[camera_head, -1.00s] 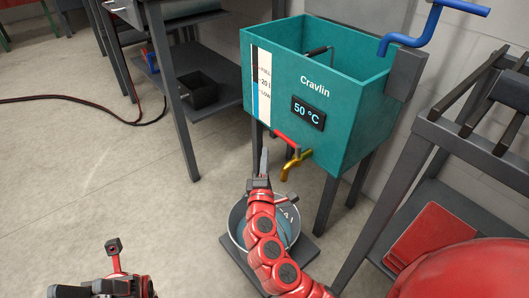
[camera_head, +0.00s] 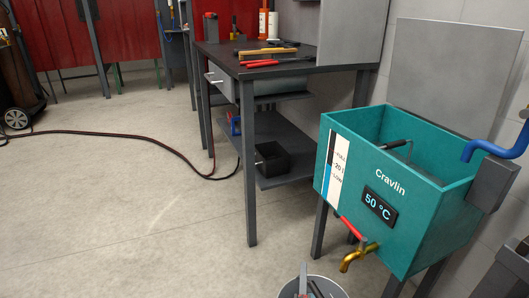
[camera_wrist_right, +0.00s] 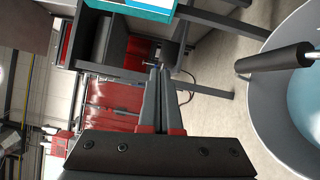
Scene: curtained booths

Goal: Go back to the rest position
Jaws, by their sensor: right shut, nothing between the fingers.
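My right gripper (camera_head: 304,282) only just shows at the bottom edge of the head view, in front of the bucket (camera_head: 335,286). In the right wrist view its two grey fingers (camera_wrist_right: 160,78) lie together, shut with nothing between them. The bucket also shows at the right of that view (camera_wrist_right: 262,112), beside the gripper and apart from its fingers. It has a dark handle grip (camera_wrist_right: 275,62) and bluish contents. My left gripper is out of view.
A teal tank (camera_head: 345,205) reading 50 °C stands at the right, with a brass tap (camera_head: 357,257) and red tap lever (camera_head: 351,228). A dark workbench (camera_head: 290,69) with tools stands behind. A hose (camera_head: 110,134) crosses the floor.

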